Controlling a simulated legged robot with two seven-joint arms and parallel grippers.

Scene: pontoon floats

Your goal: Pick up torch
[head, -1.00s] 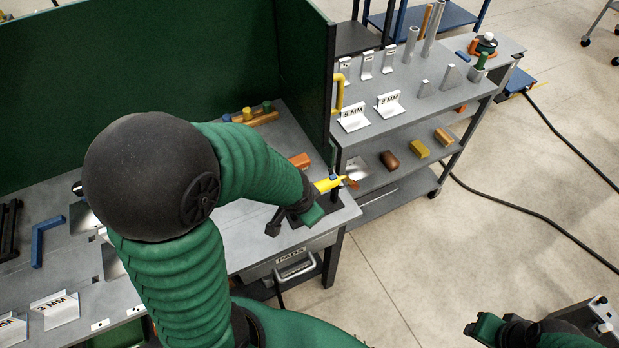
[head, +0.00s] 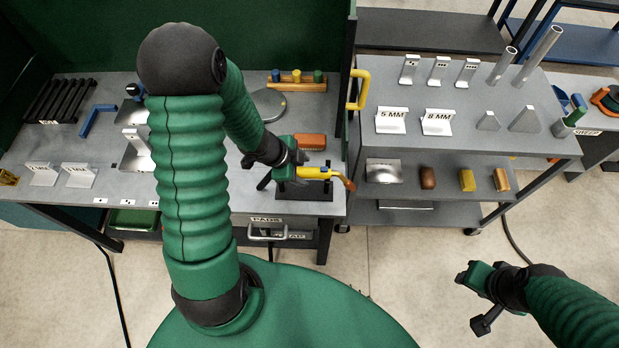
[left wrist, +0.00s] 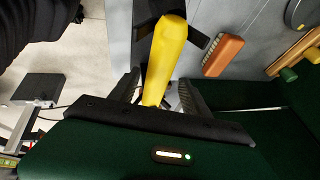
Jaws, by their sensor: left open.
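The torch (head: 318,173) has a yellow body and a copper-coloured nozzle pointing right. It sits at a dark stand (head: 305,191) near the workbench's front right corner. My left gripper (head: 294,166) is at the torch's left end in the head view. In the left wrist view, the torch's yellow body (left wrist: 166,50) lies between the two open dark fingers (left wrist: 160,88), with gaps showing beside it. Part of the torch's near end is hidden by the gripper. My right gripper (head: 472,277) is at the lower right over the floor, away from the torch; its jaw opening is unclear.
An orange-brown brush-like block (head: 310,141) lies just behind the torch. A rack with coloured knobs (head: 297,82) stands further back. Green panels border the bench (head: 225,195). A grey shelf cart (head: 455,142) with signs and blocks stands to the right.

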